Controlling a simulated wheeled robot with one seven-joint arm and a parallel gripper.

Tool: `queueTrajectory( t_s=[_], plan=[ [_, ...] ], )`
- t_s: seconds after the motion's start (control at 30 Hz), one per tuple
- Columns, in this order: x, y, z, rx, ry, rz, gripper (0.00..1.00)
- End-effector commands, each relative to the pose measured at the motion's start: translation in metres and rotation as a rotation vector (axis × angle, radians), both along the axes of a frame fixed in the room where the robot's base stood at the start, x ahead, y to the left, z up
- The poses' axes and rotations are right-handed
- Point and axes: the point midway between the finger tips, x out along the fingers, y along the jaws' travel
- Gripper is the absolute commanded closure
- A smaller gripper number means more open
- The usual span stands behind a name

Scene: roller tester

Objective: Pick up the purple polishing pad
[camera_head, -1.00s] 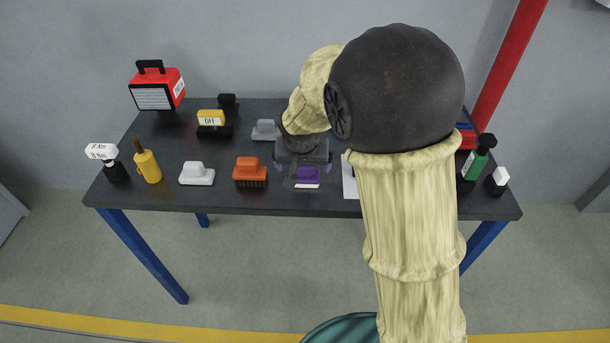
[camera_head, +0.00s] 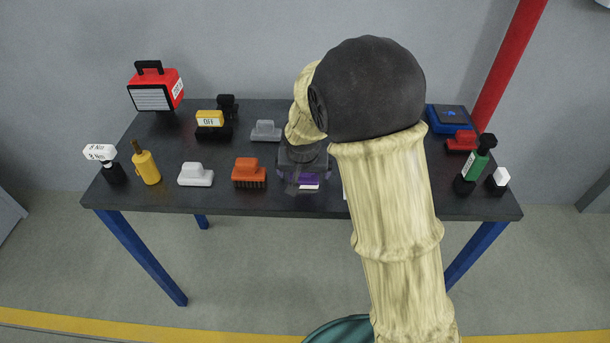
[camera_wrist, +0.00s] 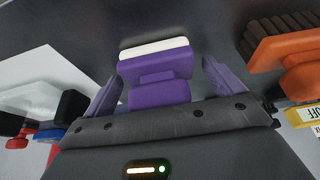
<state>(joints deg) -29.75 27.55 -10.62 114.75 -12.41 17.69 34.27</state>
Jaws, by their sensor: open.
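The purple polishing pad (camera_head: 309,181) has a white underside strip and sits near the front edge of the dark table, partly hidden by my gripper in the head view. In the wrist view the purple pad (camera_wrist: 158,72) lies between the two purple-grey fingers of my gripper (camera_wrist: 160,82). The fingers are spread to either side of it, with a visible gap on each side. In the head view my gripper (camera_head: 303,178) is over the pad.
An orange brush (camera_head: 249,174) stands just left of the pad, and a white block (camera_head: 196,174) farther left. A grey block (camera_head: 265,131) is behind. A white sheet (camera_wrist: 45,85) lies on the pad's other side. Bottles and a red block (camera_head: 461,141) are at the right.

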Motion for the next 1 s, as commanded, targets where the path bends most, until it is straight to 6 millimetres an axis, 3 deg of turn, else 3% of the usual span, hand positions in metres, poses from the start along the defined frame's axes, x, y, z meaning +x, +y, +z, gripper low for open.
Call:
queueTrajectory(
  t_s=[0.13,0.4,0.73,1.0],
  plan=[
    [0.0,0.0,0.0,0.0,0.0,0.0,0.08],
    [0.0,0.0,0.0,0.0,0.0,-0.001,0.57],
    [0.0,0.0,0.007,0.0,-0.001,-0.001,0.57],
    [0.001,0.0,0.052,0.003,-0.005,-0.002,0.57]
  ],
)
